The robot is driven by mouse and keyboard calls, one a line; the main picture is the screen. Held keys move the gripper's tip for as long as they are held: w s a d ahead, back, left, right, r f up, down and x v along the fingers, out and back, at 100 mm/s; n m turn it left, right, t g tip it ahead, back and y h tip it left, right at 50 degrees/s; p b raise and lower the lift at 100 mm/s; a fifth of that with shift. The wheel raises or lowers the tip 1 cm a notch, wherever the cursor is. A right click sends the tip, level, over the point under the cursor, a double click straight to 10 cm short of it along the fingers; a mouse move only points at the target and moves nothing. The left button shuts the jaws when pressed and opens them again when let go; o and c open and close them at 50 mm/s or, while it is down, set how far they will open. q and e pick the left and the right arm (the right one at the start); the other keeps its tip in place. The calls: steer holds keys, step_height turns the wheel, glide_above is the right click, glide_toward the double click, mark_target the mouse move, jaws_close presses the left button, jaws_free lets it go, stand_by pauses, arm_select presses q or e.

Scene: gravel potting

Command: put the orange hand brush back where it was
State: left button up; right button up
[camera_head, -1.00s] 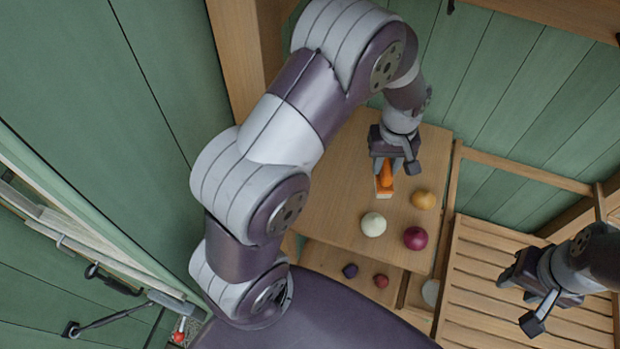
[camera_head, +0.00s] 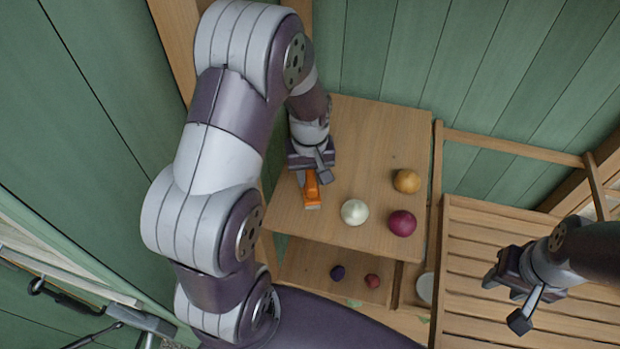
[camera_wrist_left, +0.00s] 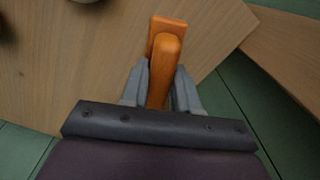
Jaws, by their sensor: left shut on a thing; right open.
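The orange hand brush (camera_head: 311,189) is at the left part of the upper wooden shelf, left of the white ball. My left gripper (camera_head: 312,176) is shut on its handle. In the left wrist view the orange brush (camera_wrist_left: 167,50) points away from me between the two grey fingers (camera_wrist_left: 160,88). I cannot tell whether the brush touches the shelf or hangs just above it. My right gripper (camera_head: 503,300) is open and empty, over the slatted bench at the right.
On the upper shelf (camera_head: 370,130) stand a white ball (camera_head: 354,212), a dark red ball (camera_head: 402,223) and a yellow-orange ball (camera_head: 406,181). Two small dark balls lie on the lower shelf (camera_head: 310,262). The slatted bench (camera_head: 480,240) is to the right. The shelf's back middle is clear.

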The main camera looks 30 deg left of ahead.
mark_target(309, 174)
arm_select(q)
steer(key=shift+a, duration=0.2)
steer(key=shift+f, duration=0.1)
steer(key=o, duration=1)
steer(key=shift+s, duration=0.1)
steer(key=shift+d, duration=0.2)
steer(key=shift+r, duration=0.35)
step_height(309, 174, up, 11)
steer(key=b, duration=0.2)
steer(key=s+d+f+m, duration=0.1)
steer(key=s+f+m, duration=0.1)
steer(key=s, duration=0.1)
steer(key=s+d+f+m+t, duration=0.1)
steer(key=s+d+m, duration=0.1)
steer(key=s+m, duration=0.1)
steer(key=s+d+f+m, duration=0.2)
steer(key=shift+s+f, duration=0.3)
steer(key=shift+s, duration=0.1)
